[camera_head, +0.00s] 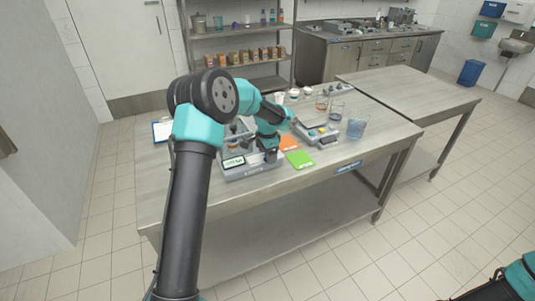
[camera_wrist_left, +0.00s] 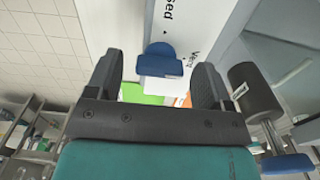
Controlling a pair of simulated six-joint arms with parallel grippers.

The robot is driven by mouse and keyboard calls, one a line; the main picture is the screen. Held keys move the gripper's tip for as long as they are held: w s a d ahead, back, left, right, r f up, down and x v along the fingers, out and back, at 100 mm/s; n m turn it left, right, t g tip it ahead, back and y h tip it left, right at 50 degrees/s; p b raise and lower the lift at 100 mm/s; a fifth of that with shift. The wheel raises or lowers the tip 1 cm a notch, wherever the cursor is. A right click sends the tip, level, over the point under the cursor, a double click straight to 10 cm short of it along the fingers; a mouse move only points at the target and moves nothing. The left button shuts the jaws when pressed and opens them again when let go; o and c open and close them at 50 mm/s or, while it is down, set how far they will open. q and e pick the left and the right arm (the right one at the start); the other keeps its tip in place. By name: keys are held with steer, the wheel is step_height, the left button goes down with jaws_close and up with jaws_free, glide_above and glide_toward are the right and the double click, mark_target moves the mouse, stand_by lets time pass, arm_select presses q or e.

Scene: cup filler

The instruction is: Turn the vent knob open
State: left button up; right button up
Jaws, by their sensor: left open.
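The vent knob (camera_wrist_left: 160,66) is blue, with a rounded end and a wider block. It shows in the left wrist view on a white panel (camera_wrist_left: 200,20) with the partly cut lettering "sed" and "Vent". My left gripper (camera_wrist_left: 160,72) is open, one finger on each side of the knob, with gaps visible between the fingers and the knob. In the head view the left gripper (camera_head: 267,150) is over the grey filler machine (camera_head: 250,174) on the table; my arm hides much of the machine, and the knob cannot be made out there. My right gripper is out of view.
A green card (camera_head: 300,159) and an orange card (camera_head: 289,142) lie right of the machine. A grey button box (camera_head: 318,134) and a blue-tinted cup (camera_head: 356,127) stand farther right. A black cylinder (camera_wrist_left: 255,92) is close to the right finger in the wrist view.

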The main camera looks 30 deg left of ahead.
arm_select(q)
steer(key=shift+r, duration=0.1)
step_height(320, 180, up, 17)
stand_by(0.8)
